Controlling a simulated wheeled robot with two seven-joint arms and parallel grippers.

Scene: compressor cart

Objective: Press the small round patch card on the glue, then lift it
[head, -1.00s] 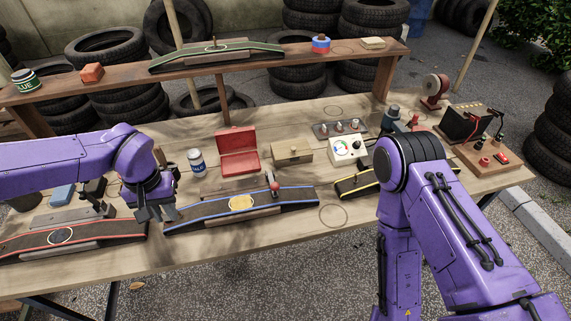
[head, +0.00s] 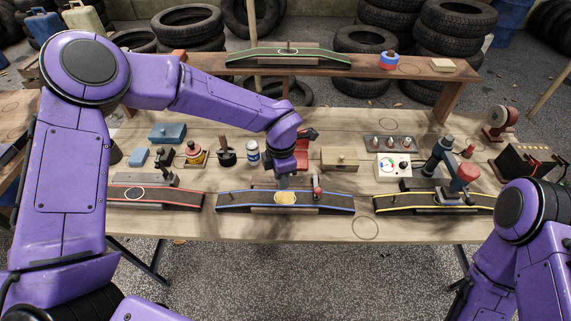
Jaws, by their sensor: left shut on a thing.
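The blue-edged strip (head: 240,200) lies on a wooden block on the bench, with a yellow glue patch (head: 285,198) at its middle. My left gripper (head: 284,183) points down just over the far edge of this glue patch. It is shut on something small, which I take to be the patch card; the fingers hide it. I cannot tell whether it touches the glue. My right gripper is outside the picture.
A red-edged strip (head: 170,197) lies to the left and a yellow-edged strip (head: 390,203) to the right. A red box (head: 302,155), a white-and-blue jar (head: 253,151) and a wooden drawer box (head: 340,158) stand behind. The bench front is clear.

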